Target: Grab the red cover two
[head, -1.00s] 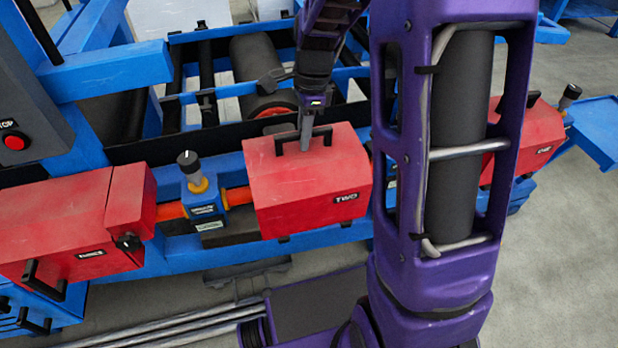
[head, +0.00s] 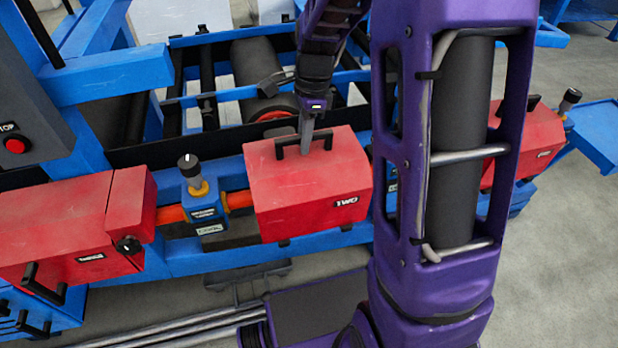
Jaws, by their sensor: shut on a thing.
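The red cover two (head: 312,195) is a red box-like cover with a black "TWO" label on its front and a black handle (head: 290,148) on top. It sits at the middle of the blue machine frame, over the line of the orange pipe. My gripper (head: 306,143) reaches down from above and is shut on the handle, near its right part. The fingertips are small in view and partly merge with the handle. Whether the cover is clear of the frame beneath it cannot be told.
Another red cover (head: 75,235) is at the left, beside a blue valve with a black knob (head: 188,165). A third red cover (head: 525,150) is at the right, partly behind my purple arm. A roller (head: 258,75) lies behind. Bare floor shows at the lower right.

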